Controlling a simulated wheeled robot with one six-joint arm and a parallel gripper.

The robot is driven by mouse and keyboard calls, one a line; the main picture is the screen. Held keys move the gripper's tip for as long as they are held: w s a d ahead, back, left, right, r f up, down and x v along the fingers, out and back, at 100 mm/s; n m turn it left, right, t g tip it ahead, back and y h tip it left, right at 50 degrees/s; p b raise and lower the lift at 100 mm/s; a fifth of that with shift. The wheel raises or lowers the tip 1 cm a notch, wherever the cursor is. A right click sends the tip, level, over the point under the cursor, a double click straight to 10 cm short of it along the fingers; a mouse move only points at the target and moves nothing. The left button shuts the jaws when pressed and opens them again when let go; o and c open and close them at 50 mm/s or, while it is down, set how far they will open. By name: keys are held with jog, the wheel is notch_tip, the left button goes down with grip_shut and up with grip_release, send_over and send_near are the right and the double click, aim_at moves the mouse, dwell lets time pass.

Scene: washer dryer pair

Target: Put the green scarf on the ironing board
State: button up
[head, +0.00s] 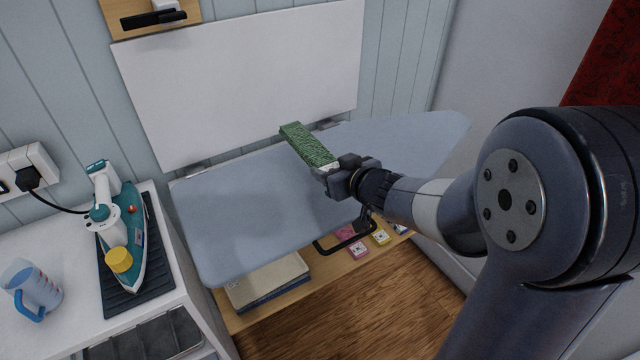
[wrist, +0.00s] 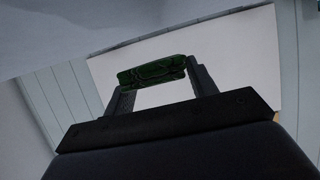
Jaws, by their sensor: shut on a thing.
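The green scarf (head: 309,146) is a folded, knitted-looking strip. My gripper (head: 330,174) is shut on its near end in the head view. In the wrist view the scarf (wrist: 155,71) lies between the two dark fingers of my gripper (wrist: 158,80). The ironing board (head: 245,215) is a light blue-grey surface, wide at the left and tapering to the right. The scarf shows over the board's middle and back edge. I cannot tell whether it touches the board or is held above it. The arm covers part of the board's front edge.
A white counter (head: 60,250) at the left holds a teal iron (head: 122,235) on a dark mat and a blue-handled jug (head: 32,287). A white panel (head: 240,75) stands behind the board. The board's left part is bare.

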notch_tip(320, 180, down, 7)
jog(key=shift+f+b, duration=0.15)
jog(key=shift+b, duration=1.05)
jog(key=shift+f, duration=0.2)
jog(key=o, duration=1)
jog(key=shift+r, duration=0.1)
jog(key=shift+s+d+r, duration=0.15)
jog(key=shift+s+r, duration=0.05)
jog(key=shift+r, duration=0.1)
jog(key=shift+p+v, duration=1.4)
jog(key=shift+v, duration=4.35)
